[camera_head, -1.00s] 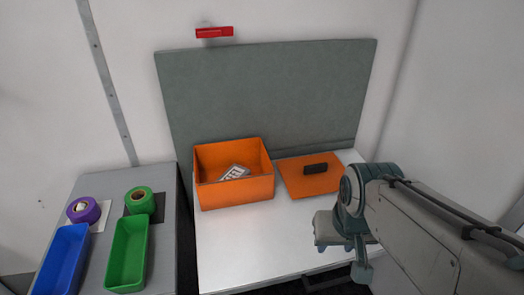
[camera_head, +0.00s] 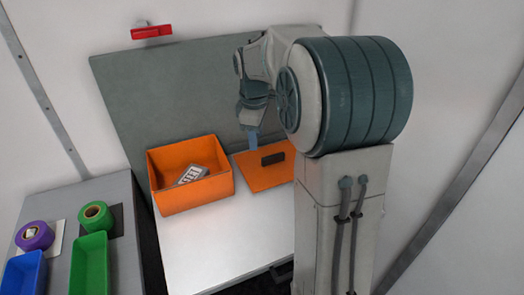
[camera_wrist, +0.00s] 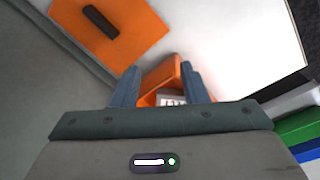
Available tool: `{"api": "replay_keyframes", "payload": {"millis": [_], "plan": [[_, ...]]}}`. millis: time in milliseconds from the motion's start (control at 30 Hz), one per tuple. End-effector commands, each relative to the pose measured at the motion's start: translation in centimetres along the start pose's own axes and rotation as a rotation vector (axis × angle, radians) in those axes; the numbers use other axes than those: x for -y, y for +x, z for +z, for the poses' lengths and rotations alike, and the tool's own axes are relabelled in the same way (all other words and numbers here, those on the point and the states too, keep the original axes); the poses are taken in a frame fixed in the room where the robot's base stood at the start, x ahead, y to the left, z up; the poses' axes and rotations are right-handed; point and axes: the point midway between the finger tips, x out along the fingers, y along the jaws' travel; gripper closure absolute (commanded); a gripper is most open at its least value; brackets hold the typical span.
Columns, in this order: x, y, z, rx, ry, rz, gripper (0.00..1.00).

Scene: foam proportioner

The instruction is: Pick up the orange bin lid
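The orange bin lid (camera_head: 258,178) lies flat on the white table, right of the orange bin, with a dark bar handle (camera_head: 272,158) on top. My arm hides its right part in the head view. The lid also shows at the upper left of the wrist view (camera_wrist: 130,45), with its handle (camera_wrist: 101,21). My gripper (camera_head: 253,143) is above the lid's back edge in the head view. In the wrist view its two fingers (camera_wrist: 160,82) are apart with nothing held between them. The orange bin (camera_wrist: 168,73) shows beyond them.
The open orange bin (camera_head: 188,199) holds a grey-and-white item (camera_head: 192,174). A grey panel (camera_head: 135,100) stands behind the table (camera_head: 215,245). Blue (camera_head: 22,275) and green (camera_head: 90,265) trays and purple (camera_head: 34,236) and green (camera_head: 95,216) rolls are on a grey table at left.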

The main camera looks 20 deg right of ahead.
Motion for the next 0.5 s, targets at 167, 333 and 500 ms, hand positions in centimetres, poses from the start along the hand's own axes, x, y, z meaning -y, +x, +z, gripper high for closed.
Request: {"api": "replay_keyframes", "payload": {"millis": [167, 333, 500], "plan": [[-7.1, 2.5, 0.1, 0.007, -0.264, -0.048, 0.60], [-11.9, 5.2, 1.0, -0.004, -0.480, -0.083, 0.60], [-14.4, 7.0, 1.7, -0.018, -0.607, -0.101, 0.60]]}}
